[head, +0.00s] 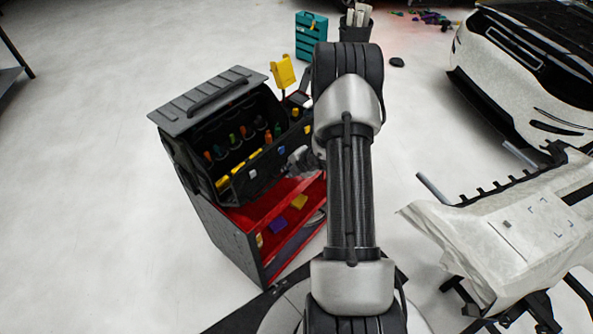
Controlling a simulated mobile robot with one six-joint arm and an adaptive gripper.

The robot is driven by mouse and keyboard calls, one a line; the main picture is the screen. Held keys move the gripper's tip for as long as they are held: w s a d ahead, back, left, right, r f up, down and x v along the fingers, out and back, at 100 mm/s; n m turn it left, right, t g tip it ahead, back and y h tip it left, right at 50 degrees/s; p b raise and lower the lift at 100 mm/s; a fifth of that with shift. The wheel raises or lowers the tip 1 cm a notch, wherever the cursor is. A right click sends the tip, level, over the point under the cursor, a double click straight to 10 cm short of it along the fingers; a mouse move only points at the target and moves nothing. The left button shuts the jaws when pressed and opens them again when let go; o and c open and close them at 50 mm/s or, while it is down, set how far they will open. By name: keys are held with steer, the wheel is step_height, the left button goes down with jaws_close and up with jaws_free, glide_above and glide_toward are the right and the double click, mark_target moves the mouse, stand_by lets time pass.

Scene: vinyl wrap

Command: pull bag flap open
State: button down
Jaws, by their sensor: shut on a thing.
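The black tool bag (205,160) stands on the cart left of my arm, its inside showing several coloured tool handles. A grey ribbed lid with a handle (210,98) is raised at its back. The bag's front flap (255,172), with yellow and pale blue pieces on it, leans outward over the cart's front. My gripper (291,160) is at the right part of this front flap, partly hidden behind my arm. It is shut on the flap's edge; the fingertips are small and hard to make out.
The red and dark cart (228,238) has an open shelf holding a purple item (278,226) and a yellow item (299,202). A teal case (311,36) stands behind. A white car (515,75) and a covered stand (500,235) are at right.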

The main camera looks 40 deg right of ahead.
steer(key=shift+w+a+r+p, duration=0.1)
steer(key=shift+w+r+p, duration=0.7)
steer(key=shift+w+r, duration=0.2)
steer(key=shift+f, duration=0.1)
steer(key=c, duration=2)
jaws_free()
steer(key=shift+o, duration=0.2)
steer(key=v, duration=1.2)
